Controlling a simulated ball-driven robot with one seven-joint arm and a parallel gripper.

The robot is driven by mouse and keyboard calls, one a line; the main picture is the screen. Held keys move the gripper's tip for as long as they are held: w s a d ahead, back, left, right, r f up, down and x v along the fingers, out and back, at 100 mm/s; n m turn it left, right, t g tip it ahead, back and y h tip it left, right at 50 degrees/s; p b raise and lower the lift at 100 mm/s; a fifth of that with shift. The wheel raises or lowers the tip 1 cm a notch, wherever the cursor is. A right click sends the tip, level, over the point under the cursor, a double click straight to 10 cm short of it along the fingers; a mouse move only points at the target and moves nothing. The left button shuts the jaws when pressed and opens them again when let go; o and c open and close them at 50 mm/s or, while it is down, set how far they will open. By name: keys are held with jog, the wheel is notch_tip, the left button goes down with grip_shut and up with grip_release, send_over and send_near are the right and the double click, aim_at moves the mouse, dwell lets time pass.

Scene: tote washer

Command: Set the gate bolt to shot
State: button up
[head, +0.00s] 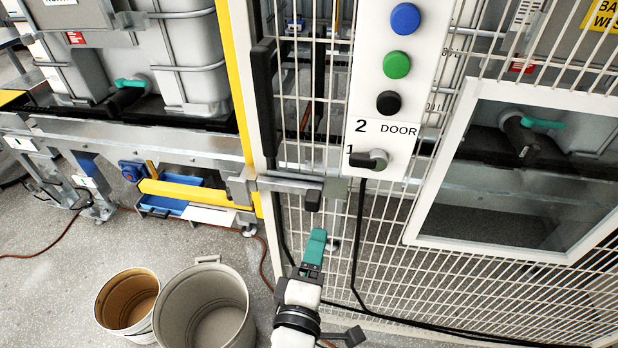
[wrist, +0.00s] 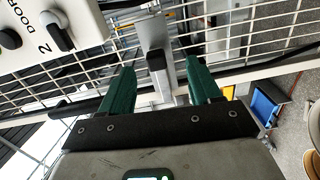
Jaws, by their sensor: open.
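The gate bolt (head: 285,184) is a grey metal bar lying level on the white mesh gate, beside the post with the yellow edge. Its dark handle (head: 313,201) hangs down near the bar's right part. I cannot tell whether the bar's left tip sits inside the bracket (head: 240,186) on the post. My gripper (head: 316,243) has teal fingers and is open, just below the handle in the head view. In the wrist view the handle (wrist: 157,61) shows between the two open fingertips (wrist: 160,72), with no clear contact.
A white control panel (head: 424,72) with blue, green and black buttons and a DOOR switch (head: 369,159) is above right. A black pull handle (head: 263,105) stands left of the mesh. Two bins (head: 205,312) stand on the floor at lower left. A framed window (head: 425,205) is at right.

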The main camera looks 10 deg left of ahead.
aim_at(311, 208)
jog(key=shift+n+y, duration=0.3)
jog(key=shift+n, duration=0.2)
jog(key=w, duration=0.3)
jog(key=w+a+p, duration=0.1)
jog(key=w, duration=0.3)
jog(key=w+a, duration=0.1)
jog(key=w, duration=0.3)
jog(key=shift+w+r, duration=0.1)
jog(key=shift+r, duration=0.3)
jog(key=shift+c, duration=0.2)
grip_shut()
